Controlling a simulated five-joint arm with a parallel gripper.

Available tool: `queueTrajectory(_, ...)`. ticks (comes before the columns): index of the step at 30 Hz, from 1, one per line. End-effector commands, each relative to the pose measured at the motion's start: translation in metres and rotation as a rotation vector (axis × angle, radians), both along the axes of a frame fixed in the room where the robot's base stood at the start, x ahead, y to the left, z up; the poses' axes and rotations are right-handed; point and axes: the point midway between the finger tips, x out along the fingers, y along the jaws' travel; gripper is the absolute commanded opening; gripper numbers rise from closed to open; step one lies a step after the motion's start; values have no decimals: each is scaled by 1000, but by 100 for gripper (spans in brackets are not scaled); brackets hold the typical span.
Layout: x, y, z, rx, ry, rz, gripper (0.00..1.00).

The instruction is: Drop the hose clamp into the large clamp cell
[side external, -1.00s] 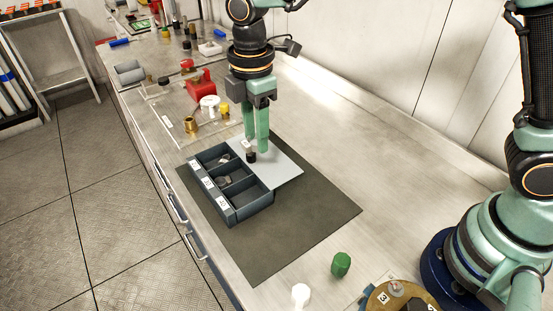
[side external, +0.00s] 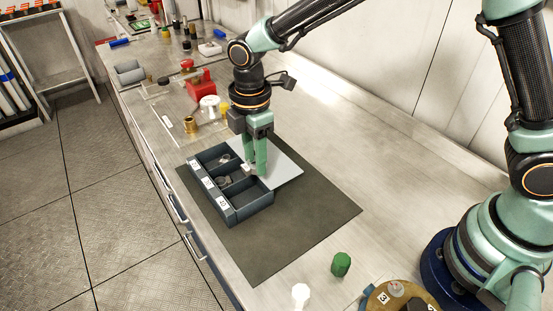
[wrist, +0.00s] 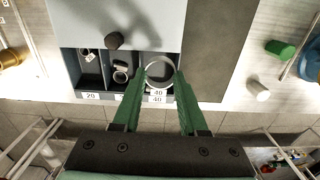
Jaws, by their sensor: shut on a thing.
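The hose clamp (wrist: 147,72) is a metal ring between the fingertips of my gripper (wrist: 159,76), which is shut on it. In the side view my gripper (side external: 254,171) is low over the tray's inner edge, with a pale part at its tips. The dark tray (side external: 233,218) has three cells in a row. In the wrist view the ring overlaps the right cell, labelled 40 (wrist: 157,99), hiding much of it. That large clamp cell (side external: 251,200) looks empty in the side view. The ring's height above it is hard to tell.
Smaller clamps lie in the left cell (wrist: 87,55) and middle cell (wrist: 120,74). A green cap (side external: 341,264) and a white piece (side external: 300,294) stand clear of the dark mat (side external: 290,245).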

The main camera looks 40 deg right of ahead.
Motion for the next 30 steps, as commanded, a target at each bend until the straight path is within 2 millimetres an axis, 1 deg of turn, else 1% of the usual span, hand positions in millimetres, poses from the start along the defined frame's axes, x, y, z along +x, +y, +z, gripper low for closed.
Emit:
queueTrajectory(3,0,0,0,0,0,0,0)
queueTrajectory(4,0,0,0,0,0,0,54)
queueTrajectory(6,0,0,0,0,0,0,77)
queueTrajectory(15,0,0,1,0,0,0,77)
queueTrajectory(19,1,0,9,1,-2,0,77)
queueTrajectory(23,1,0,29,2,-4,0,77)
queueTrajectory(30,1,0,78,2,-4,0,77)
